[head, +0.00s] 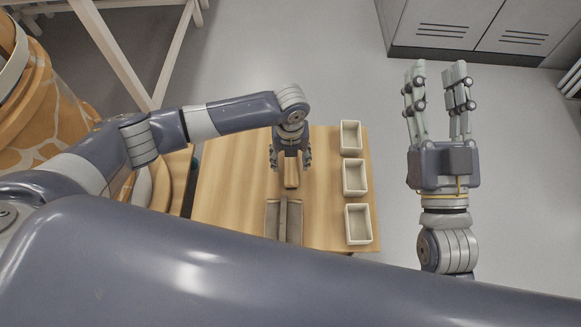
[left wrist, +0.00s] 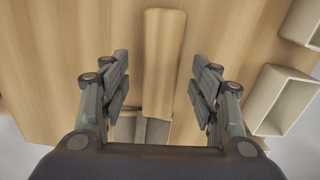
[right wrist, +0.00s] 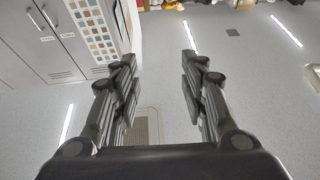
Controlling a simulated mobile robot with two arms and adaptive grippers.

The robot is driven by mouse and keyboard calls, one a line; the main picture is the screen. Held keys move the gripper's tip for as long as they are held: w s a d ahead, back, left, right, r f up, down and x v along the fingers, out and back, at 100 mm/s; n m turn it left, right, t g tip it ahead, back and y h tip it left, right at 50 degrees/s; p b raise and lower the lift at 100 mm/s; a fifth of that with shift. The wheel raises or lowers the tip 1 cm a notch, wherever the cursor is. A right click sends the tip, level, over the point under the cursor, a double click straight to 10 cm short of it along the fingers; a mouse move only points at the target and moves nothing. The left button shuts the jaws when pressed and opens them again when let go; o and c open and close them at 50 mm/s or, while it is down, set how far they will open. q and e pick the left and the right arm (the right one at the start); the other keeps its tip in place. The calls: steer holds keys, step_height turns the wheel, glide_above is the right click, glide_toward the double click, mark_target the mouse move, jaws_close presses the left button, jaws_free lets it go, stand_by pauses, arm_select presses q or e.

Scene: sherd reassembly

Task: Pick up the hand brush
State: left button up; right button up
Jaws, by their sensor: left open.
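The hand brush (head: 291,178) lies on the wooden table, and its light wooden handle shows below my left gripper. In the left wrist view the handle (left wrist: 163,60) runs lengthwise between the two fingers, with a gap on each side. My left gripper (head: 290,162) is open, pointing down over the handle, and touches it on neither side that I can see. My right gripper (head: 437,70) is open and empty, raised off to the right of the table.
A grey-brown flat piece (head: 271,222), perhaps a dustpan, lies at the near end of the handle. Three pale open boxes (head: 344,224) line the table's right side. The table's left part (head: 232,185) is clear. Grey cabinets (head: 480,30) stand at the back right.

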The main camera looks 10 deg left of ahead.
arm_select(q)
step_height(320, 180, down, 3)
steer(key=shift+r+b, duration=0.15)
steer(key=shift+b, duration=0.35)
steer(key=c, duration=1.2)
arm_select(e)
steer(key=s+r+t, duration=0.2)
steer(key=r, duration=0.1)
steer(key=s+r+t, duration=0.1)
steer(key=r, duration=0.1)
steer(key=shift+s+d+y, duration=0.1)
steer(key=shift+s+y, duration=0.05)
steer(key=shift+y, duration=0.25)
